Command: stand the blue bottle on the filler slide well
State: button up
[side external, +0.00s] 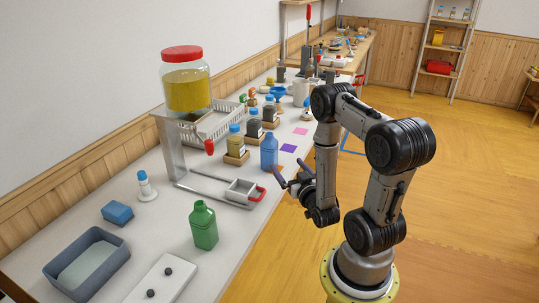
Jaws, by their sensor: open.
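The blue bottle (269,154) stands upright on the white bench near its front edge, just behind my gripper in the picture. My gripper (290,180) is low at the bench edge, with its jaws apart and no object visible between them. I cannot tell whether a finger touches the bottle. The filler slide (215,189) is a metal track running out from under a tapped jar (187,92) of yellow liquid with a red lid. Its square well (241,188) lies at the front end by a red handle (258,194) and looks empty. A red tap (209,147) hangs above the track.
A green bottle (203,227) stands in front of the slide. A grey basin (87,264), blue sponge (117,213) and white dispenser (146,187) are at left. Jars on wooden stands (236,146) line the back. Coloured squares (288,148) lie right of the blue bottle.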

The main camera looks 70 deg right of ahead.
notch_tip(320, 180, up, 19)
jog(key=m+g+y, duration=0.3)
jog(key=g+y, duration=0.1)
send_over(269, 143)
jog(key=s, duration=0.2)
notch_tip(269, 143, down, 3)
notch_tip(269, 143, up, 2)
jog(key=w+d+m+g+y, duration=0.3)
jog(key=m+g+y, duration=0.3)
jog(key=g+y, duration=0.3)
jog(key=f, duration=1.3)
jog(key=shift+s+a+f, duration=0.1)
jog(key=shift+s+a, duration=0.15)
jog(key=shift+a, duration=0.05)
jog(key=shift+w+a+f, duration=0.15)
jog(key=shift+f, duration=2.6)
jog(key=c, duration=1.5)
jog(key=shift+r, duration=0.1)
jog(key=shift+c, duration=0.2)
